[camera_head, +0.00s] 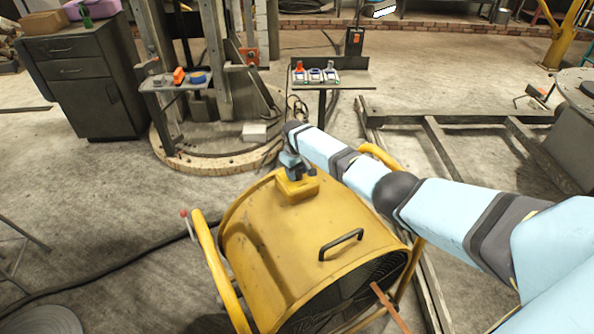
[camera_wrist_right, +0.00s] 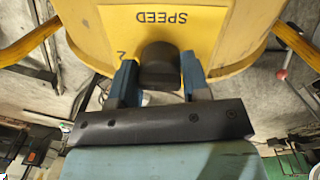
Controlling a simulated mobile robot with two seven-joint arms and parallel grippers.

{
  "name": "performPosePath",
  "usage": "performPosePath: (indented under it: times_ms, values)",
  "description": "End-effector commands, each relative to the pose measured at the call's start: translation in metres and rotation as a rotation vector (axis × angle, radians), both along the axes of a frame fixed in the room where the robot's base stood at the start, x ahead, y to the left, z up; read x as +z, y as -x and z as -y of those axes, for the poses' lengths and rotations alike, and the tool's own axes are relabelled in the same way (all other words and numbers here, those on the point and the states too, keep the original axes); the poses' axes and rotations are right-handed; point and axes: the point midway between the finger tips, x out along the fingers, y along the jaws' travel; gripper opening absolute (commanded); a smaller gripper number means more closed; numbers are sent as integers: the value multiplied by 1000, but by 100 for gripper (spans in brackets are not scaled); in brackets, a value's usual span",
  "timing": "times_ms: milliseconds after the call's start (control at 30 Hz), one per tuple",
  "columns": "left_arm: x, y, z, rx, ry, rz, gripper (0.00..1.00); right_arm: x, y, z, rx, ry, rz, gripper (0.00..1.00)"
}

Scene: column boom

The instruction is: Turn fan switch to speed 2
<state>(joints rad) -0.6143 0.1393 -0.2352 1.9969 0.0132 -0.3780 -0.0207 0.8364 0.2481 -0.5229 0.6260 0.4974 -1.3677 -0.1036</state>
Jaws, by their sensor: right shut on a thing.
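A yellow drum fan (camera_head: 310,243) stands on the floor in the middle of the head view. Its yellow switch box (camera_head: 298,187) sits on top of the drum. In the right wrist view the yellow plate (camera_wrist_right: 215,35) reads SPEED upside down, with a 2 at the left of the dark round switch knob (camera_wrist_right: 158,62). My right gripper (camera_head: 291,163) is at the box, and its blue fingers (camera_wrist_right: 159,78) are on both sides of the knob, shut on it. Any pointer mark on the knob is hidden. My left gripper is not in view.
A dark drawer cabinet (camera_head: 85,75) stands at the upper left. A small table (camera_head: 310,88) with several items is behind the fan. Metal floor beams (camera_head: 440,147) lie to the right. A black cable (camera_head: 110,266) crosses the floor at left.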

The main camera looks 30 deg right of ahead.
Motion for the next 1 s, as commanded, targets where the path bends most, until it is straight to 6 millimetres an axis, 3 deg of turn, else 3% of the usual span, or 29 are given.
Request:
performPosePath:
  times_ms: [167,200,300,667,767,1000]
  values:
    - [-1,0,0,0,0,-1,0,0,-1,-2,2,-2,1,19]
    - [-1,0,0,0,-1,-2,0,0,-1,-2,2,-3,2,45]
    - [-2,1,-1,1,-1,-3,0,0,-1,-2,2,-2,1,66]
    - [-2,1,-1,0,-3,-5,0,6,-1,-1,1,-2,3,66]
    - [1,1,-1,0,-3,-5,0,19,-1,-2,1,-2,5,66]
    - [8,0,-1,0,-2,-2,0,72,-1,-5,2,-2,6,66]
